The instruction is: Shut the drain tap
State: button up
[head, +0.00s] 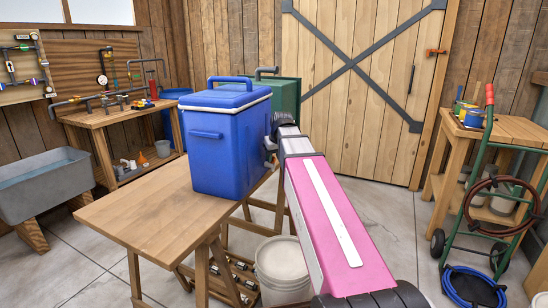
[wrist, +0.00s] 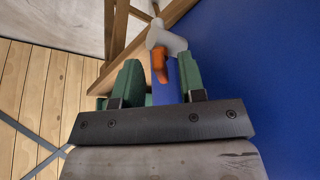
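The drain tap shows in the wrist view, with a pale grey body (wrist: 165,38) and an orange lever (wrist: 159,66). It is beside the wall of the blue cooler (head: 222,140), which also fills the right of the wrist view (wrist: 265,65). My gripper (wrist: 158,78) has two green fingers standing apart. The orange lever shows in the gap between them, toward the fingertips; I cannot tell whether either finger touches it. A blue part lies behind the gap. In the head view my arm reaches the cooler's right side, and the tap and fingers are hidden.
The cooler stands on a wooden table (head: 135,215). A green container (head: 287,97) is behind it. A white bucket (head: 283,262) stands on the floor below my arm. A hand truck (head: 480,185) with hoses and a workbench are at the right. A grey trough (head: 45,185) is at the left.

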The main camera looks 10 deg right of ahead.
jog(key=v, duration=1)
jog(key=shift+s+r, duration=0.25)
jog(key=shift+r, duration=0.05)
